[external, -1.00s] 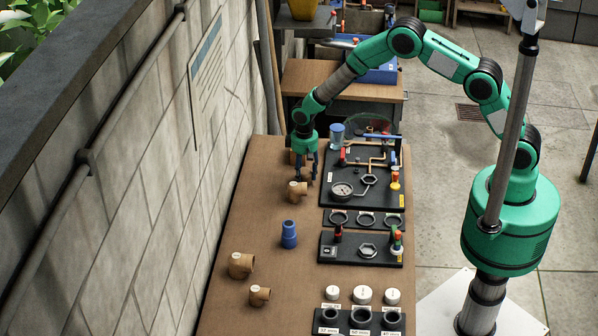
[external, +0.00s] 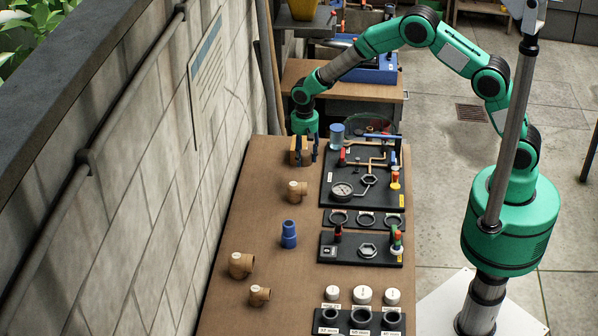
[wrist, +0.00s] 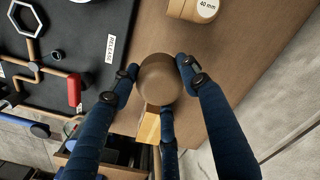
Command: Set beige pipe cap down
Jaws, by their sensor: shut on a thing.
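My gripper (external: 305,158) is at the far end of the wooden bench (external: 262,215), left of the black panel. In the wrist view its dark blue fingers (wrist: 157,76) are shut around the round, brown-beige pipe cap (wrist: 158,82). The cap's smooth top faces the camera. A yellow-tan block (wrist: 150,126) shows just beyond the cap, near the bench's far edge.
The black panel (external: 340,205) with gauge and pipes lies to the right. The wall runs along the left.

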